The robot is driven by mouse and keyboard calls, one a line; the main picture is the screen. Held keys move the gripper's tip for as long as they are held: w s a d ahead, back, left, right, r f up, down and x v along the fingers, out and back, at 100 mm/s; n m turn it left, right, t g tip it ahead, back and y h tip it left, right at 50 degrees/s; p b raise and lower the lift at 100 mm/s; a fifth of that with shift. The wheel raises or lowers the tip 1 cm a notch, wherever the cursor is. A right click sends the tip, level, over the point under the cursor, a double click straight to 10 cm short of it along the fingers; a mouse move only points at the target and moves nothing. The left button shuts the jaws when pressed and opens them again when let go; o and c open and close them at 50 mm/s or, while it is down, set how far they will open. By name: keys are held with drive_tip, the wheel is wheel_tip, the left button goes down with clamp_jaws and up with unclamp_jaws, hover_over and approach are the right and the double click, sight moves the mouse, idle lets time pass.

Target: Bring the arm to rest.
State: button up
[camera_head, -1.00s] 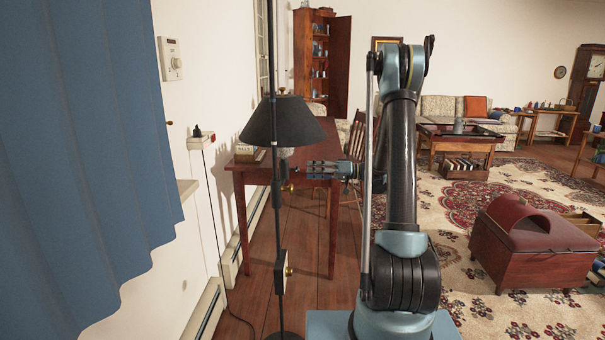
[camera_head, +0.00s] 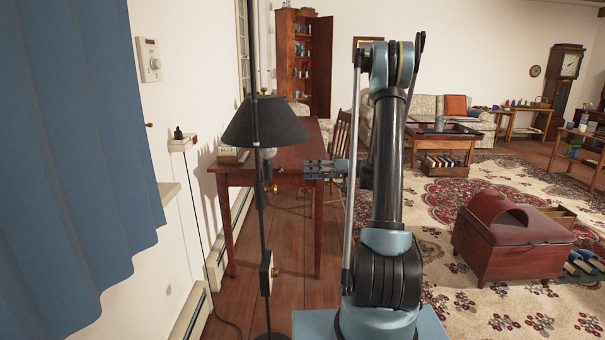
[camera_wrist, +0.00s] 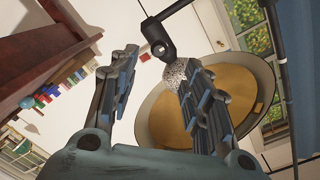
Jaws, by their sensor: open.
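My gripper (camera_head: 318,169) is at the end of my folded arm, which stands upright in the middle of the head view. It points left, in front of the wooden table (camera_head: 290,153) and to the right of the black floor lamp (camera_head: 264,122). In the wrist view its two fingers (camera_wrist: 158,95) are spread apart, with nothing held between them. The lamp's shade (camera_wrist: 249,90) shows close behind the right finger there. I cannot tell whether the finger touches it.
A blue curtain (camera_head: 75,150) and the wall are at the left. A wooden chair (camera_head: 338,150) stands behind my arm. A red chest (camera_head: 512,240) sits on the patterned rug at the right. Bare wooden floor (camera_head: 305,290) shows between the lamp and my base.

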drive_tip(key=s+r+m+h, duration=0.2)
drive_tip(key=s+m+h, duration=0.45)
drive_tip(key=s, duration=1.25)
drive_tip(key=s+d+f+h, duration=0.3)
drive_tip(key=s+d, duration=0.1)
drive_tip(key=s, duration=0.3)
drive_tip(key=s+d+f+m+t+h, duration=0.1)
drive_tip(key=s+d+f+h, duration=0.2)
drive_tip(key=s, duration=0.4)
drive_tip(key=s+d+f+h, duration=0.3)
drive_tip(key=s+d+h, duration=0.2)
drive_tip(key=s, duration=0.2)
drive_tip(key=shift+d+f+m+t, duration=0.3)
drive_tip(key=shift+d+m, duration=0.05)
drive_tip(key=shift+w+f, duration=0.2)
drive_tip(key=shift+w, duration=0.3)
drive_tip(key=shift+c, duration=0.3)
